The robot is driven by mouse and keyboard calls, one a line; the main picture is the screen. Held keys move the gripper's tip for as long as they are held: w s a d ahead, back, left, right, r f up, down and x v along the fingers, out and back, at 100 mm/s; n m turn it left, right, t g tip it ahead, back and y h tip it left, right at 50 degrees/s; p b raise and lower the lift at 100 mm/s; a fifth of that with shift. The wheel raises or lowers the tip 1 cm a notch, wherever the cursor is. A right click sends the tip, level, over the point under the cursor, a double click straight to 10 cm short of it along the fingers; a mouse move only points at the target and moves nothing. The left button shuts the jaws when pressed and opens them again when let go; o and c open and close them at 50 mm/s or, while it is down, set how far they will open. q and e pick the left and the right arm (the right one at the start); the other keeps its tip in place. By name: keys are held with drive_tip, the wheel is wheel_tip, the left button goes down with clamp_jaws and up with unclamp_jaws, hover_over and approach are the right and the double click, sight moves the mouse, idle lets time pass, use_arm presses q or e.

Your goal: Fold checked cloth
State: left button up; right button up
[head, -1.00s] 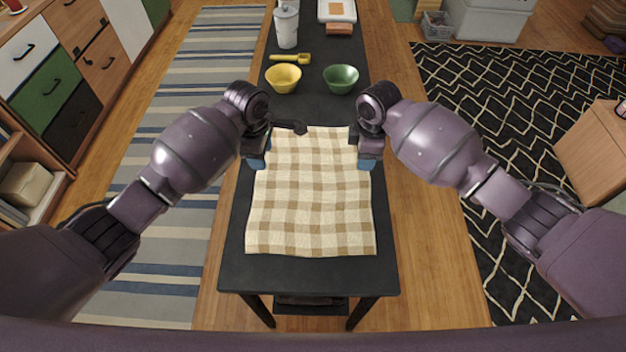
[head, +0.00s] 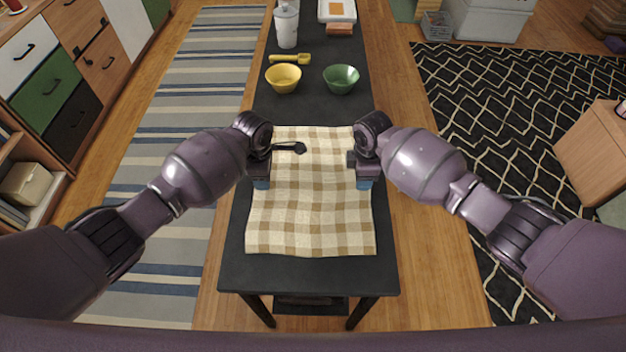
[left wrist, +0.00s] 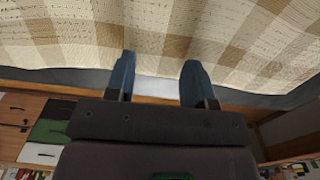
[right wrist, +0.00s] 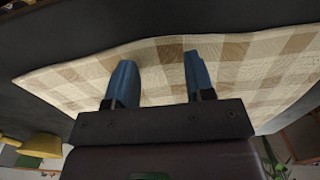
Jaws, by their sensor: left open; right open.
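The checked cloth (head: 312,215), cream and tan, lies spread flat and slightly wavy on the dark table. It also fills much of the left wrist view (left wrist: 160,35) and shows in the right wrist view (right wrist: 245,65). My left gripper (head: 261,184) is at the cloth's left edge, its blue fingers apart in the left wrist view (left wrist: 155,75). My right gripper (head: 364,184) is at the cloth's right edge, its fingers apart over the cloth in the right wrist view (right wrist: 158,75). Neither holds cloth. Whether the fingertips touch it I cannot tell.
A dark-headed utensil (head: 298,148) appears over the cloth's far part near my left gripper. The table's near strip is bare.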

use_arm(q)
drive_tip(key=shift+f, duration=0.3)
use_arm(e)
drive_tip(key=shift+f, duration=0.25)
use_arm(q)
drive_tip(key=shift+c, duration=0.5)
use_arm(e)
drive_tip(key=shift+s, duration=0.1)
drive_tip(key=shift+c, duration=0.5)
use_arm(q)
drive_tip(key=shift+s, duration=0.1)
clamp_jaws()
use_arm(e)
clamp_jaws()
use_arm(q)
drive_tip(key=shift+f, duration=0.1)
